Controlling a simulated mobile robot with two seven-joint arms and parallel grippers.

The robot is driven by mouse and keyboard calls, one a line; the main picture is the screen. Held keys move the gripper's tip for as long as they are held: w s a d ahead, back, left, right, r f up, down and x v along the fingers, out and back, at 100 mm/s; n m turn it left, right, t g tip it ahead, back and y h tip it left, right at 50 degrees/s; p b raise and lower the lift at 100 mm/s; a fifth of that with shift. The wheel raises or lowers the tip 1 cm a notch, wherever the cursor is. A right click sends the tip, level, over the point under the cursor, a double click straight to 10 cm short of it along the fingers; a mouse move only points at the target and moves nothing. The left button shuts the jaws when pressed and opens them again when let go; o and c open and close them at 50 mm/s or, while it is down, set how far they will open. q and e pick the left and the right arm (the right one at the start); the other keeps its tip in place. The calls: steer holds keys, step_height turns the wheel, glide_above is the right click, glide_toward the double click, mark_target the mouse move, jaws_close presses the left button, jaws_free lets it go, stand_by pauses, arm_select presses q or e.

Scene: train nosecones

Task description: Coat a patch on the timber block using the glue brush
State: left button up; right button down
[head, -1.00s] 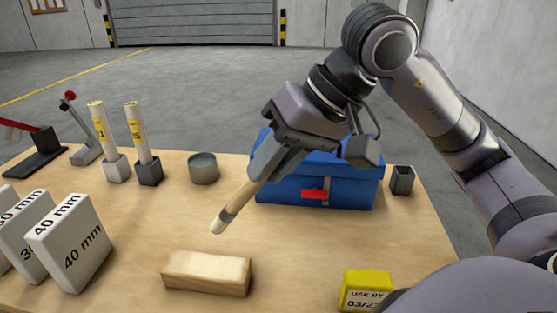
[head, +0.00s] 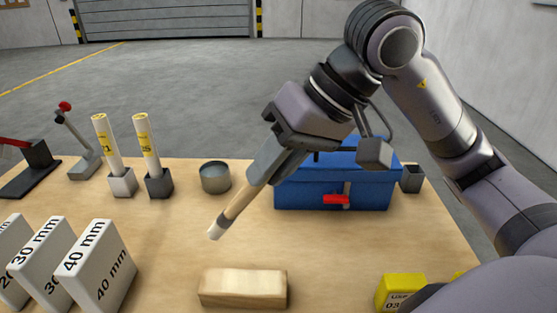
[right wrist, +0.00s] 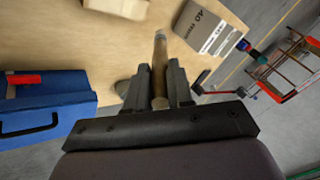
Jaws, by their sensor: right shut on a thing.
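The timber block (head: 243,290) is a pale wooden bar lying flat near the front middle of the table. It also shows at the top edge of the right wrist view (right wrist: 122,7). The glue brush (head: 228,214) has a wooden handle, a dark band and a pale tip. My right gripper (head: 257,178) is shut on its handle; the brush slants down to the left. The tip hangs above the table, behind the block's left end in the head view, apart from it. The right wrist view shows the brush (right wrist: 160,55) between the fingers (right wrist: 158,88). My left gripper is not in view.
A blue toolbox (head: 335,187) stands behind, with a grey tin (head: 215,178) to its left. White thickness blocks (head: 100,268) stand at front left, two labelled tubes (head: 147,150) at back left. A yellow box (head: 400,290) sits at front right.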

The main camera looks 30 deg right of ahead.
mark_target(243, 199)
steer(key=shift+a, duration=0.15)
steer(key=shift+f, duration=0.15)
step_height(243, 199, down, 5)
steer(key=b, duration=0.3)
steer(key=shift+r, duration=0.2)
